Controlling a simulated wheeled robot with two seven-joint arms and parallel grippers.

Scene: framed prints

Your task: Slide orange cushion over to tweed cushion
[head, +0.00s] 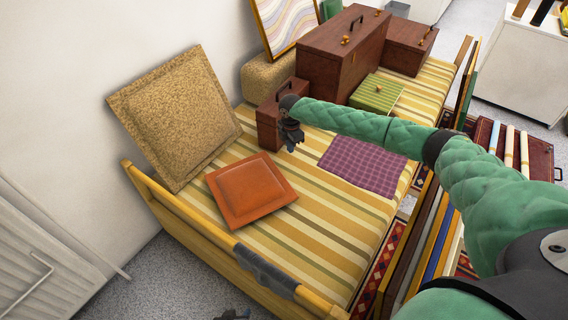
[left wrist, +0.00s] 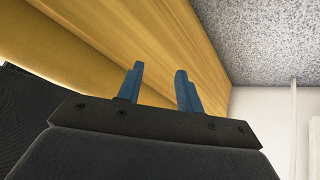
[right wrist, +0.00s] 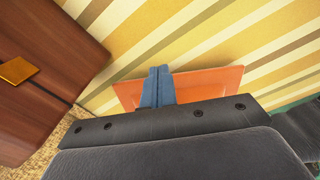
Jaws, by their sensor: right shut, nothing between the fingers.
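The orange cushion (head: 250,190) lies flat on the striped daybed, a short way in front of the tweed cushion (head: 178,115), which leans upright against the wall at the bed's left end. Their near edges are close in the head view. My right gripper (head: 291,147) is shut and empty above the bed, up and right of the orange cushion. In the right wrist view the closed fingers (right wrist: 158,84) point toward the orange cushion (right wrist: 205,85), covering part of it. My left gripper (head: 232,315) shows only at the bottom edge of the head view; in the left wrist view its fingers (left wrist: 160,88) are apart and empty.
A small brown case (head: 268,120) stands close behind my right gripper. A purple checked cloth (head: 362,166) lies to the right. Larger brown cases (head: 338,55) and a green striped box (head: 376,93) stand farther back. A yellow wooden rail (head: 205,222) edges the bed.

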